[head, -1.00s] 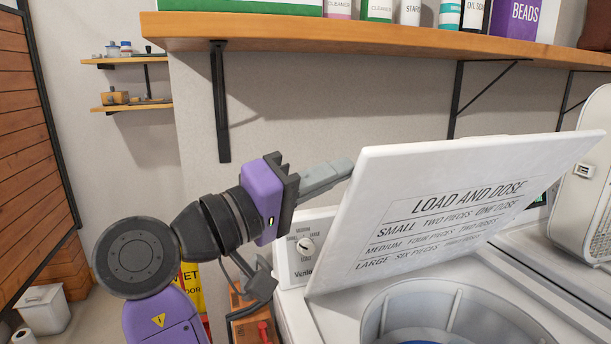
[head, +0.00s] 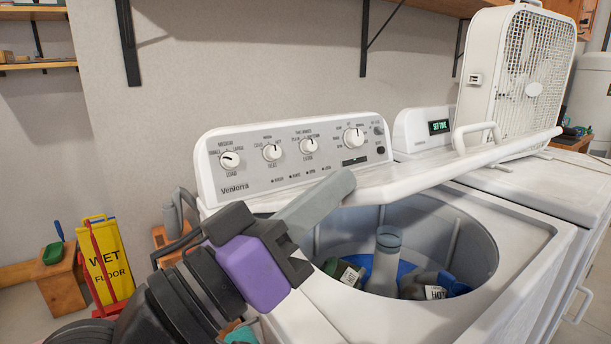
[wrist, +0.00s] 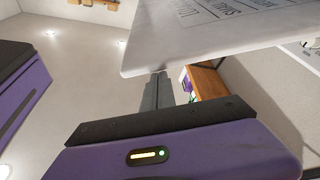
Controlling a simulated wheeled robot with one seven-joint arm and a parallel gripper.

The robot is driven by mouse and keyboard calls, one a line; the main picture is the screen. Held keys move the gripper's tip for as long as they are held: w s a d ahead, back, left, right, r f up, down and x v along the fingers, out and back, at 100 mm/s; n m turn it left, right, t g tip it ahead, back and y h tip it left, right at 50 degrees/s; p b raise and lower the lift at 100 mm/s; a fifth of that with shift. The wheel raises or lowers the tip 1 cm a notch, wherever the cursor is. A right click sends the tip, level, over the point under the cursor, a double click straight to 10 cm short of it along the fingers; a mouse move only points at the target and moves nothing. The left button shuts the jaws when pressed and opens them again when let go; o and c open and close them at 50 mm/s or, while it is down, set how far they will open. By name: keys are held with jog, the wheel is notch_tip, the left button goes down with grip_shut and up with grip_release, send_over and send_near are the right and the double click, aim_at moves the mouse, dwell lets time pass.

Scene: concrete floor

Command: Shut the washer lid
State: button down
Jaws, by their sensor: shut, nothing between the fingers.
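The white washer lid (head: 440,178) is partly lowered in the head view, seen nearly edge-on above the open tub of the washer (head: 545,235). A white handle (head: 476,137) stands up on it. My gripper (head: 345,180) is shut and empty, its grey fingertips at the lid's left end; I cannot tell whether they touch it. In the wrist view the lid's printed face (wrist: 210,35) fills the top, and my shut fingers (wrist: 158,75) reach to its edge. Bottles and blue items lie in the tub (head: 435,285).
The control panel (head: 290,160) rises behind the tub, close to my fingers. A white box fan (head: 520,75) stands on the neighbouring machine at right. A yellow wet floor sign (head: 105,260) stands on the floor at left.

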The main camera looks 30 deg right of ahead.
jog(key=shift+m+g, duration=0.4)
jog(key=shift+m, duration=0.3)
jog(key=s+f+b, duration=0.1)
jog(key=f+b, duration=0.2)
jog(key=f, duration=0.1)
jog(key=s+f+b, duration=0.2)
jog(key=f+b, duration=0.1)
jog(key=f, duration=0.2)
jog(key=s+f+b, duration=0.1)
jog(key=f+b, duration=0.2)
jog(key=f, duration=0.1)
jog(key=shift+s+f, duration=0.25)
jog(key=shift+f, duration=0.1)
jog(key=shift+s+f+b, duration=0.1)
jog(key=shift+f+b, duration=0.5)
jog(key=shift+f, duration=0.1)
